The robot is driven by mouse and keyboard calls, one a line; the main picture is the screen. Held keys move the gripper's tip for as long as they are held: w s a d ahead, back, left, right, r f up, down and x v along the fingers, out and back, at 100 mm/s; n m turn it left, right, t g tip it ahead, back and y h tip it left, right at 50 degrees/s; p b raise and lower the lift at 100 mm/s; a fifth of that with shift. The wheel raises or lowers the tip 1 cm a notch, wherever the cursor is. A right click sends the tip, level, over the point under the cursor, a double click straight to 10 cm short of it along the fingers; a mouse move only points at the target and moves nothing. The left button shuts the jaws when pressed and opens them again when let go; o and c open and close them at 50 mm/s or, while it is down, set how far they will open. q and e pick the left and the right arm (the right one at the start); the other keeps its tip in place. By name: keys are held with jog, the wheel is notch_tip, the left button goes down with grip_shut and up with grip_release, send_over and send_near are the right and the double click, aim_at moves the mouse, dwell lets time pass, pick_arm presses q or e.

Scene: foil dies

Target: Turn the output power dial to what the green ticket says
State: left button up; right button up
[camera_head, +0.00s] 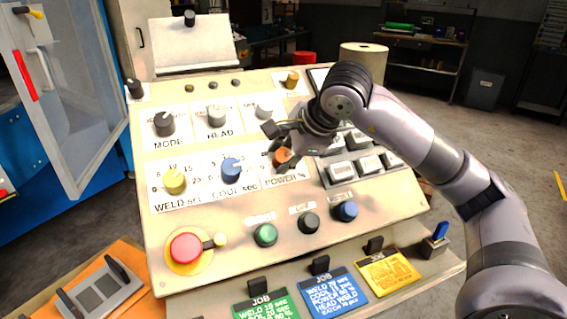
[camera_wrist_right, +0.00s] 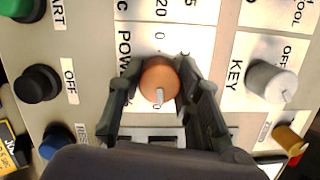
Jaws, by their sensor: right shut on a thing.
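The power dial is an orange knob (camera_head: 283,159) at the right end of the lower dial row on the sloping panel. It also shows in the right wrist view (camera_wrist_right: 159,76), with a pale pointer mark toward the bottom of that picture. My right gripper (camera_head: 281,152) is shut on this knob, one finger on each side, also in the right wrist view (camera_wrist_right: 161,84). Its fingers hide much of the power scale. The green ticket (camera_head: 264,309) stands at the front and is cut by the bottom edge; its power line is too small to read surely. My left gripper is out of view.
A yellow weld dial (camera_head: 174,181) and a blue cool dial (camera_head: 231,170) sit left of the power dial. A grey key knob (camera_wrist_right: 272,82) is close by. A red stop button (camera_head: 186,248), blue ticket (camera_head: 333,292) and yellow ticket (camera_head: 389,273) are lower.

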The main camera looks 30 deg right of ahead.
jog(key=shift+m+b, duration=0.3)
jog(key=shift+m, duration=0.3)
jog(key=o, duration=1.1)
jog(key=shift+o, duration=0.2)
jog(key=shift+s+r, duration=0.1)
jog(key=v, duration=1.1)
jog(key=shift+s+r, duration=0.3)
